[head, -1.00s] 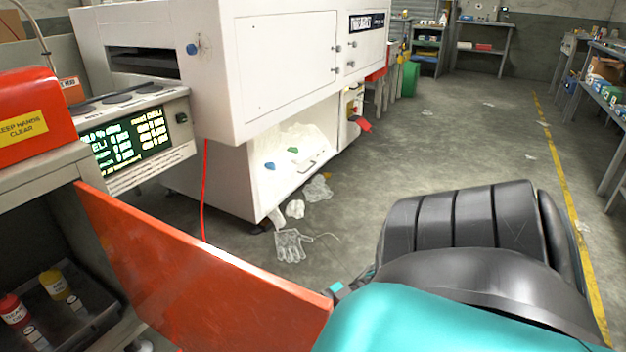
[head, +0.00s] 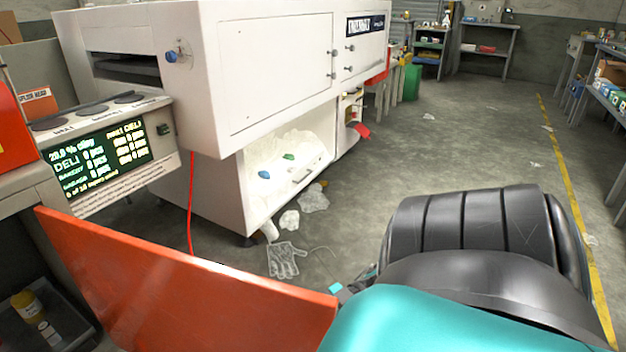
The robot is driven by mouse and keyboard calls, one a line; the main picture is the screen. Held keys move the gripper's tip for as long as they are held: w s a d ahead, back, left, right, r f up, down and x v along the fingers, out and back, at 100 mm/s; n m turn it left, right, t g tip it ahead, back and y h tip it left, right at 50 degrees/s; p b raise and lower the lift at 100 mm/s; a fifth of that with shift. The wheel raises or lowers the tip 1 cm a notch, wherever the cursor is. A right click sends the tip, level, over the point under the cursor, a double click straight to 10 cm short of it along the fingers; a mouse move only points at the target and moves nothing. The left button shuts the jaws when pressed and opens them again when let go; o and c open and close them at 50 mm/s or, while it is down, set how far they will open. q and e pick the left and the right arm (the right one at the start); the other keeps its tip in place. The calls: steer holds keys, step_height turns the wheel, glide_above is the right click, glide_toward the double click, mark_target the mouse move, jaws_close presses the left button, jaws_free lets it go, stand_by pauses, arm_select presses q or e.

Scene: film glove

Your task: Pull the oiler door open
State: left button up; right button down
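The orange-red oiler door (head: 190,285) stands swung out from the grey cabinet at the left. Its hinge side is by the cabinet front, and its free edge reaches the lower middle of the picture. My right arm, black and teal, covers the lower right. A small part of my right gripper (head: 347,289), with a teal piece, shows right beside the door's free edge. Its fingertips are mostly hidden by the door and my arm, so I cannot tell whether it touches or grips the door. My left gripper is not in view.
Inside the open cabinet, a black tray (head: 52,318) holds a yellow bottle (head: 27,303). A white machine (head: 270,75) stands behind the door, with a lit display panel (head: 95,160) at left. Clear gloves (head: 284,260) lie on the floor. Open floor stretches to the right.

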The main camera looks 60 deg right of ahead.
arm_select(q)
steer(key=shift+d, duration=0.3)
arm_select(e)
steer(key=shift+w+d, duration=0.2)
steer(key=shift+d, duration=0.2)
steer(key=c, duration=1.2)
jaws_free()
arm_select(q)
steer(key=b, duration=0.1)
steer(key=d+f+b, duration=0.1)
steer(key=b, duration=0.1)
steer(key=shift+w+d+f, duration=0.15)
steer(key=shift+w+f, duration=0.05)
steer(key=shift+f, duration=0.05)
arm_select(e)
steer(key=v, duration=1.3)
